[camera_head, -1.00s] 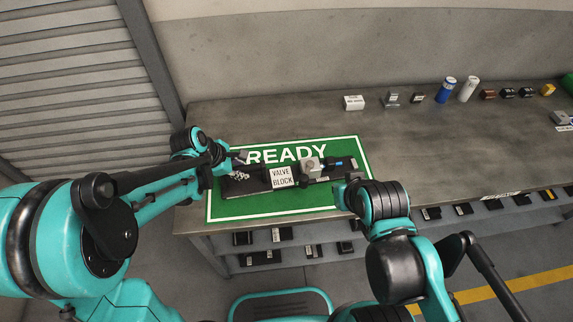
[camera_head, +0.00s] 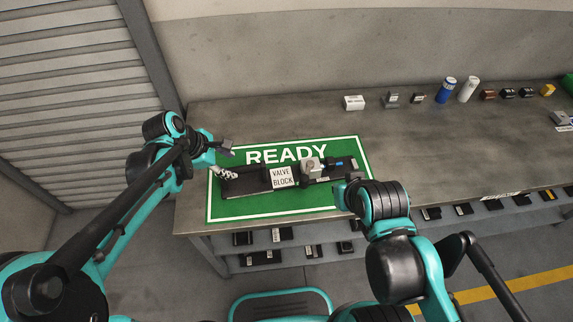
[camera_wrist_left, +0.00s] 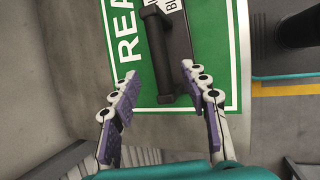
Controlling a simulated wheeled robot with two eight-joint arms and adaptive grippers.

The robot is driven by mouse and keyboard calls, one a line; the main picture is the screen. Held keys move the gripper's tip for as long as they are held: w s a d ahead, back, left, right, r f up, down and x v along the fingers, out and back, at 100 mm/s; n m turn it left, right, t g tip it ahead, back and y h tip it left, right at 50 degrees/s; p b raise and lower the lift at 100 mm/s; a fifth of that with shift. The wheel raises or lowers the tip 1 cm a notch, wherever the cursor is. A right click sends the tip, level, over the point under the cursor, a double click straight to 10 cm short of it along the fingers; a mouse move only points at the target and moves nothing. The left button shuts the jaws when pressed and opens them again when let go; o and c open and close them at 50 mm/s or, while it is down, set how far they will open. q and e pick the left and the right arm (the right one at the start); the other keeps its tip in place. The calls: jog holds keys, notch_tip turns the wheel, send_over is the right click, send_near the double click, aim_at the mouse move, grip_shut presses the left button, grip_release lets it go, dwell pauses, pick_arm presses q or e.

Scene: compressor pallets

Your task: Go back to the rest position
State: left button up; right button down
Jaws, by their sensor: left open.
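My left gripper (camera_head: 227,160) is open and empty, above the left edge of the green READY mat (camera_head: 235,207). In the left wrist view its two fingers (camera_wrist_left: 160,82) are spread wide, with the mat and the end of a dark tray between and beyond them. The dark tray (camera_head: 238,187) lies on the mat with a white VALVE BLOCK label (camera_head: 282,177) and a grey metal part (camera_head: 312,167) on it. My right gripper (camera_head: 345,190) shows only as a dark tip at the mat's right edge; its fingers are mostly hidden by the wrist.
The grey workbench (camera_head: 440,145) is clear right of the mat. A white box (camera_head: 354,103), a blue can (camera_head: 446,90), a white cylinder (camera_head: 468,90) and several small parts stand along its back. Dark parts sit on the shelf below. A shuttered wall (camera_head: 75,100) is at the left.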

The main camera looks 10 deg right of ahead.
pick_arm(q)
jog(key=shift+v, duration=2.15)
jog(key=s+a+m+t+y, duration=0.2)
jog(key=s+m, duration=0.4)
jog(key=m, duration=0.3)
jog(key=s+a+m+t+y, duration=0.2)
jog(key=s+a+m, duration=0.2)
jog(key=m, duration=0.5)
jog(key=shift+s, duration=1.35)
jog(key=shift+a+r, duration=0.1)
